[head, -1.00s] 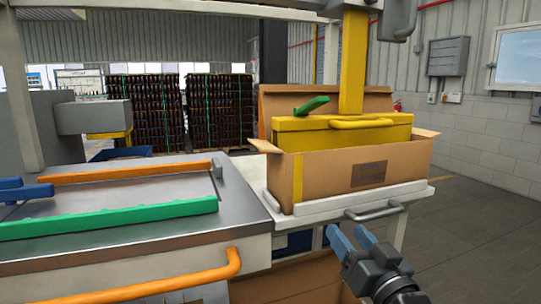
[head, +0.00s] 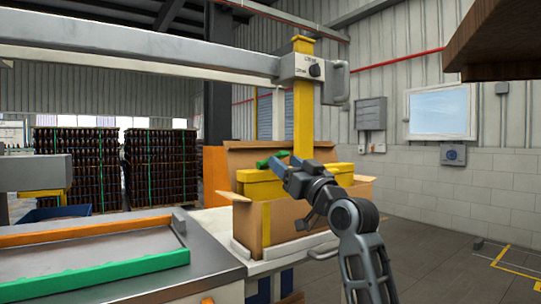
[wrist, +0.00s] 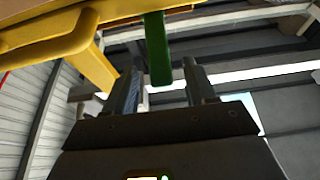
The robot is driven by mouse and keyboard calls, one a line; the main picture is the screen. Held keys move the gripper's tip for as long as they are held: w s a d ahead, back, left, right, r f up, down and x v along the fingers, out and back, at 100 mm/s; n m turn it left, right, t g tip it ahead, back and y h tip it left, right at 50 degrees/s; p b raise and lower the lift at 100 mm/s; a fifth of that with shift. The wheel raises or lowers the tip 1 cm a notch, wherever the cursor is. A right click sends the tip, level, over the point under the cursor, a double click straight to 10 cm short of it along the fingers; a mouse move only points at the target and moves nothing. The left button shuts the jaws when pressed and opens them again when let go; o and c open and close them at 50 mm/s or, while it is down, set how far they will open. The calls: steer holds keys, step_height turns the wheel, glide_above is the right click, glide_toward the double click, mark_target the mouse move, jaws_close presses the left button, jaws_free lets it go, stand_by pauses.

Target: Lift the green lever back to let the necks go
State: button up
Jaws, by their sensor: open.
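The green lever (head: 270,162) sits on top of the yellow gripping head (head: 262,189), partly hidden behind my gripper in the head view. My gripper (head: 287,168) is open and empty, raised at the lever's right end. In the wrist view, the lever (wrist: 157,50) points in between the two spread fingers of my gripper (wrist: 163,72). I cannot tell whether it touches either finger. The yellow head sits inside an open cardboard carton (head: 286,217). The bottle necks are hidden in the carton.
A yellow column (head: 303,110) rises from the head to a grey overhead beam (head: 150,52). The head's yellow handle (wrist: 95,62) is close by in the wrist view. A metal table (head: 100,262) with orange and green rails stands left. Open floor lies right.

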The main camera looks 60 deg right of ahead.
mark_target(276, 155)
steer(key=shift+p+x, duration=0.4)
steer(key=shift+x, duration=2.35)
steer(key=shift+s, duration=0.1)
steer(key=shift+c, duration=0.3)
jaws_close()
